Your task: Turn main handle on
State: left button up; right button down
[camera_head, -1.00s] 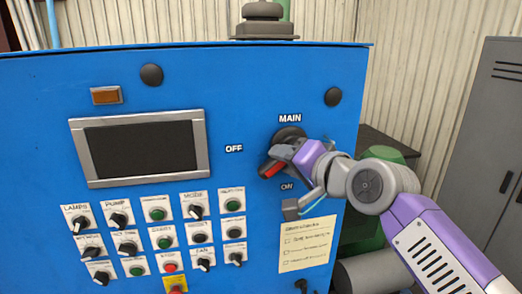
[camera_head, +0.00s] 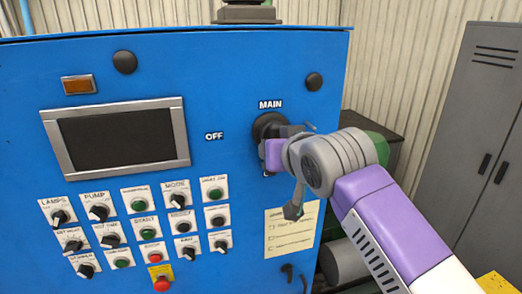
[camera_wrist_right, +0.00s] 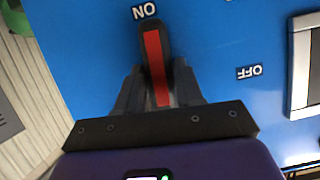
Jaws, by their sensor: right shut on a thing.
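The main handle shows in the right wrist view (camera_wrist_right: 153,60) as a black lever with a red stripe. Its rounded end points at the ON label (camera_wrist_right: 145,11). In the head view its dark round base (camera_head: 267,124) sits under the MAIN label (camera_head: 270,104), and the lever itself is mostly hidden by my right gripper (camera_head: 273,155). That gripper is shut on the lever, with a finger on each side of it in the right wrist view (camera_wrist_right: 157,85). The OFF label (camera_head: 214,136) is to the left of the base. My left gripper is not in view.
The blue panel (camera_head: 220,75) carries a dark screen (camera_head: 117,140) and several knobs and buttons at lower left. A paper checklist (camera_head: 289,232) is below the handle. A grey locker (camera_head: 478,140) stands at the right, with green machinery (camera_head: 381,148) behind my right arm.

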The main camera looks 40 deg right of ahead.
jog(key=shift+d+n+g, duration=0.1)
jog(key=shift+n+g, duration=0.2)
jog(key=shift+n, duration=0.2)
jog(key=c, duration=0.8)
grip_release()
jog(key=shift+h, duration=0.3)
jog(key=v, duration=0.7)
jog(key=shift+s, duration=0.25)
jog(key=shift+r, duration=0.1)
